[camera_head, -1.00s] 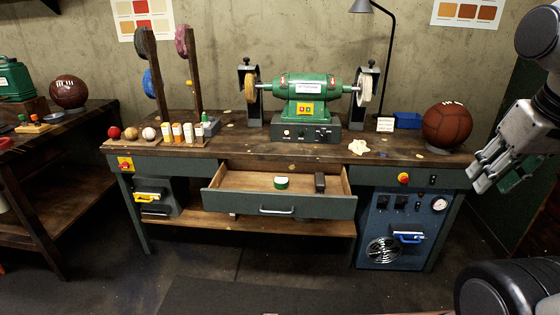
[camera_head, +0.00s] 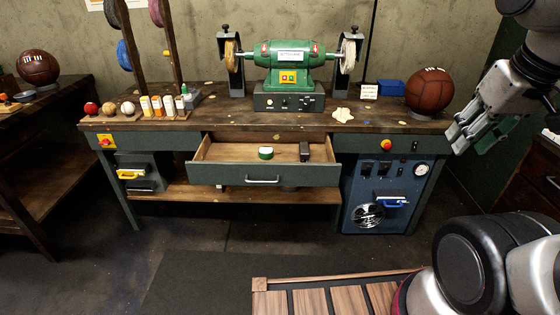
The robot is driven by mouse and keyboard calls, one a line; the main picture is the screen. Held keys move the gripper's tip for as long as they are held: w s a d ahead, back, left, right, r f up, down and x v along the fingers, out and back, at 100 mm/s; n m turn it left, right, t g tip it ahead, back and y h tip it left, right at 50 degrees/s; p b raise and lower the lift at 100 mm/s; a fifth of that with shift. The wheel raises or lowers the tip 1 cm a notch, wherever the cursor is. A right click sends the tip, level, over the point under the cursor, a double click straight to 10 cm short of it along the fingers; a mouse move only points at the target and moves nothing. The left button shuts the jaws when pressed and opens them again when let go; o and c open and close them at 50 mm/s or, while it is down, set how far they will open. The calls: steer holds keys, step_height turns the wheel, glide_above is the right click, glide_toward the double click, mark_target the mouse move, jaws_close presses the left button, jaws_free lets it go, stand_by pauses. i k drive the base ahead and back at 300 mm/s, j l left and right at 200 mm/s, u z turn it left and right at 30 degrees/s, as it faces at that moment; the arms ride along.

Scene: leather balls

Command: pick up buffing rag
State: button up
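A crumpled cream cloth, which looks like the buffing rag (camera_head: 342,115), lies on the wooden bench top (camera_head: 215,123), right of the green buffing machine (camera_head: 289,68) and left of the brown leather ball. My gripper (camera_head: 470,140) hangs at the right side of the view, right of the bench and well apart from the rag. Its fingers point down and left, with a gap between them and nothing seen held.
A drawer (camera_head: 263,173) stands open at the bench front, holding a green-and-white item and a dark block. A brown ball (camera_head: 429,91), a blue tray (camera_head: 391,87) and a small white card (camera_head: 370,92) sit near the rag.

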mark_target(342, 116)
steer(key=i+l+u, duration=0.3)
steer(key=i+l, duration=0.15)
steer(key=i+l+u, duration=0.3)
steer(key=i+l, duration=0.15)
steer(key=l+u, duration=0.15)
steer(key=l, duration=0.25)
steer(key=k+l+u, duration=0.1)
steer(key=l, duration=0.35)
steer(key=k+l+u, duration=0.15)
steer(key=l, duration=0.25)
steer(key=i, duration=0.55)
